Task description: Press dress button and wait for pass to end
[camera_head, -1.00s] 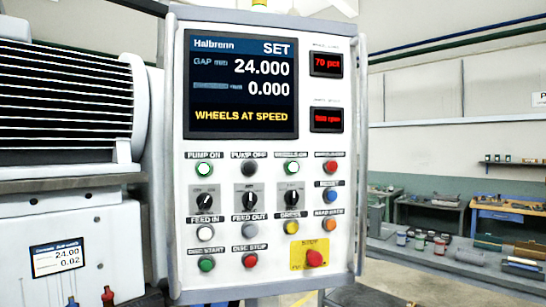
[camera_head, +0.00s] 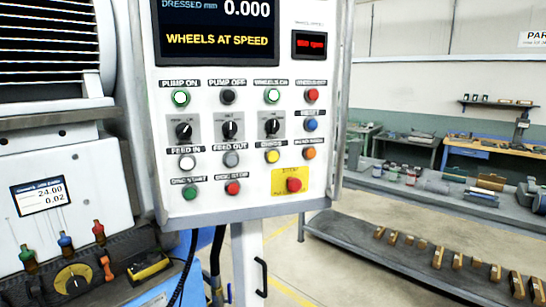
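The control panel (camera_head: 205,205) stands upright at the centre left of the head view. The dress button (camera_head: 272,156) is a yellow round button in the third column, under the label "DRESS". The panel's screen (camera_head: 215,30) reads "WHEELS AT SPEED" and "DRESSED mm 0.000"; its top is cut off. The green pump-on button (camera_head: 181,97) and the wheels-on button (camera_head: 272,96) look lit. Neither of my grippers shows in the view.
The grinder body (camera_head: 50,160) with a small display (camera_head: 40,195) stands left of the panel. Below it are coloured levers and a yellow dial (camera_head: 73,278). A grey rack (camera_head: 365,255) with several brass-coloured parts stands at lower right. Open floor lies between.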

